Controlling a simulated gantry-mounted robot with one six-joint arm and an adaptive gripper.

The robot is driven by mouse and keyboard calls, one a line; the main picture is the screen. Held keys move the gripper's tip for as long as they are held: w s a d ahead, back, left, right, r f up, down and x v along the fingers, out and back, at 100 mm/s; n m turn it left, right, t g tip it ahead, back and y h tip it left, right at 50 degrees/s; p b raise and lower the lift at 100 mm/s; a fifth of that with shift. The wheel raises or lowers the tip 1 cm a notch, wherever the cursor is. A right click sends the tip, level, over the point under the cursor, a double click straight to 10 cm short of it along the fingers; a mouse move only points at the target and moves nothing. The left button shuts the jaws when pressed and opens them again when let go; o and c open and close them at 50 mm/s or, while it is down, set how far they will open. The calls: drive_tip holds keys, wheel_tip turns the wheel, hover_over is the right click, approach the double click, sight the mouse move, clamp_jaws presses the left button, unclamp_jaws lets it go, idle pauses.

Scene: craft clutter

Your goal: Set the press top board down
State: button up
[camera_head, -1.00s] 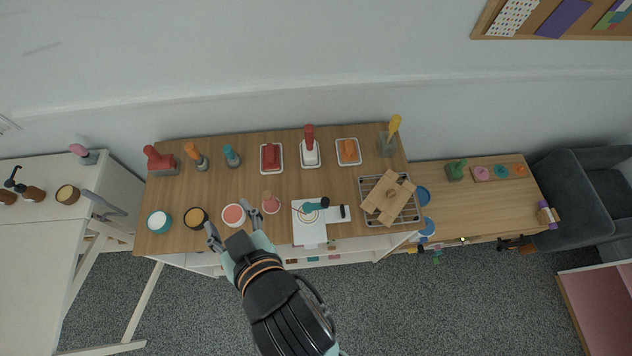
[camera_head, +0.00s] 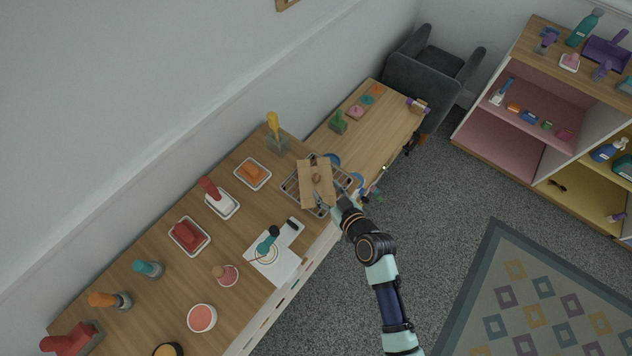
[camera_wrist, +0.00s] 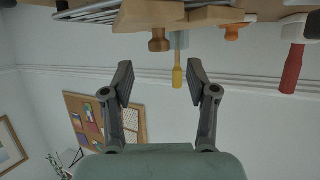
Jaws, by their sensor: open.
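The press top board (camera_head: 307,192) is a light wooden board with a small brown knob on top. It lies on the wire rack (camera_head: 290,188) at the right end of the main table. In the wrist view, the picture is upside down, and a wooden board (camera_wrist: 210,16) shows along the top with its knob (camera_wrist: 159,43). My gripper (camera_head: 330,199) is beside the board's near right edge in the head view. Its fingers (camera_wrist: 161,82) are spread and empty in the wrist view, apart from the knob. Whether a finger touches the board cannot be told.
A yellow-handled tool (camera_head: 273,122) stands behind the rack; its handle shows between my fingers in the wrist view (camera_wrist: 177,76). An orange piece in a white tray (camera_head: 252,173) and white paper (camera_head: 275,262) lie to the left. A lower side table (camera_head: 385,130) stands beyond.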

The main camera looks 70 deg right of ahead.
sight(317, 177)
drive_tip(key=x, duration=0.7)
drive_tip(key=shift+w+d+r+b, duration=0.1)
drive_tip(key=shift+w+d+b, duration=0.2)
drive_tip(key=shift+d+b, duration=0.1)
clamp_jaws()
